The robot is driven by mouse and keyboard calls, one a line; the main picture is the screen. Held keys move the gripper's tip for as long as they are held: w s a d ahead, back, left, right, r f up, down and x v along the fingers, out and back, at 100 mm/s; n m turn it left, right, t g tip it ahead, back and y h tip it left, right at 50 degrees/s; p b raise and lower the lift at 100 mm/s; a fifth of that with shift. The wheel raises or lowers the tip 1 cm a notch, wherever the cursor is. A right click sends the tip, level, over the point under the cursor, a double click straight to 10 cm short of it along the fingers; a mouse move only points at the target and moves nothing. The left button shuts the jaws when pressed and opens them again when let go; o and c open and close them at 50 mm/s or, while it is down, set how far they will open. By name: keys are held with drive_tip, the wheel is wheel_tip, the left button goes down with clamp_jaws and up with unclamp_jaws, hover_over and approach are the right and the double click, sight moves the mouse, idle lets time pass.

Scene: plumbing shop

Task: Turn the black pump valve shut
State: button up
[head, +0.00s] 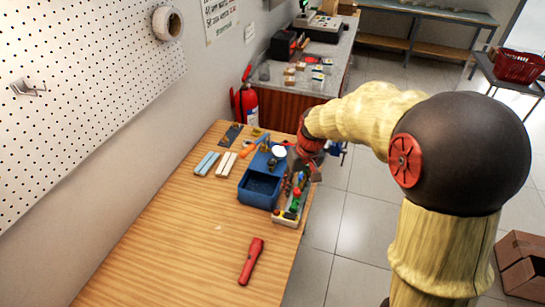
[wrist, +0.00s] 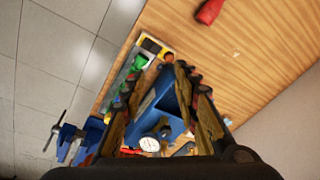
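A blue pump with an open box-like tank (head: 261,187) stands on the wooden table, with a round white gauge (head: 279,152) at its far end. The tank (wrist: 168,92) and gauge (wrist: 149,143) also show in the wrist view. A small dark part beside the gauge (head: 272,164) may be the black valve; it is too small to tell its position. My gripper (wrist: 182,74) is open, its two fingers spread over the pump with nothing seen gripped. In the head view my gripper (head: 309,163) is at the pump's right, partly hidden by my arm.
A tray of colourful small parts (head: 278,214) lies along the pump's right side. A blue vise (head: 337,151) is at the table's right edge. A red flashlight (head: 251,262) lies nearer. Blue bars (head: 206,163) and cream bars (head: 226,164) lie left. The near table is mostly clear.

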drive_tip(key=w+a+f+n, duration=0.2)
drive_tip(key=w+a+f, duration=0.1)
drive_tip(key=w, duration=0.6)
drive_tip(key=n+t+y, duration=0.1)
drive_tip(key=n+t, duration=0.1)
drive_tip(key=t, duration=0.1)
approach(271, 161)
drive_tip(key=shift+p+x, duration=0.3)
drive_tip(key=shift+x, duration=3.85)
drive_tip(key=shift+d, duration=0.15)
drive_tip(key=shift+c, duration=0.4)
clamp_jaws()
